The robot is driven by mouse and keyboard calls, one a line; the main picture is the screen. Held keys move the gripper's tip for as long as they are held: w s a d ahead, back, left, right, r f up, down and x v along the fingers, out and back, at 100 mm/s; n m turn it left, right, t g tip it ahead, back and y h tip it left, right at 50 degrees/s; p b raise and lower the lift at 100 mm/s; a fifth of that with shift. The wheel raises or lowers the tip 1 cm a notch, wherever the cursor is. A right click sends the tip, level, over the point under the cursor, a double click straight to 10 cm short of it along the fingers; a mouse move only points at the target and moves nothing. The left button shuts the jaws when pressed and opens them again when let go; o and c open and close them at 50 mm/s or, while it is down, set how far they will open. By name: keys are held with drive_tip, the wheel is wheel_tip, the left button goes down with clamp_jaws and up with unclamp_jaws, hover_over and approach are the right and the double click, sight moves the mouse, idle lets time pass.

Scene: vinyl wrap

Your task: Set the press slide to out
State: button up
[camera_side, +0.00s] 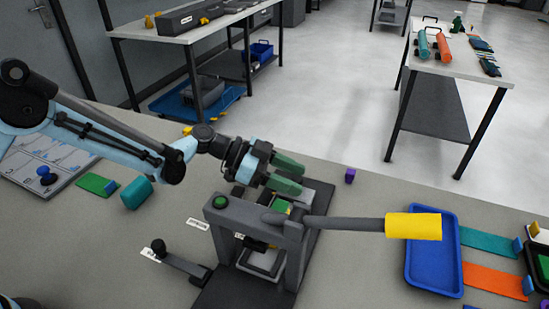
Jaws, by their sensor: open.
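A dark grey press (298,228) stands on the workbench in the middle of the side view. It has an arch frame, a green button on its left post and a long lever with a yellow grip (413,226) pointing right. A light-edged plate (262,262) sits low inside the frame; I take it to be the slide, but cannot tell its position. A dark bar with a black knob (158,246) lies left of the press by a small label. My gripper (286,174) is open, with green fingers above and behind the press frame. It appears empty and apart from the lever and knob.
A blue tray (449,281) lies right of the press, beside teal and orange sheets (494,279). A small purple block (350,175) stands behind. Bench space left of the knob looks clear.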

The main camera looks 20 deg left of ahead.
clamp_jaws()
idle(0.3)
drive_tip(key=shift+w, duration=2)
unclamp_jaws()
drive_tip(key=shift+s+a, duration=0.1)
drive_tip(key=shift+a, duration=0.05)
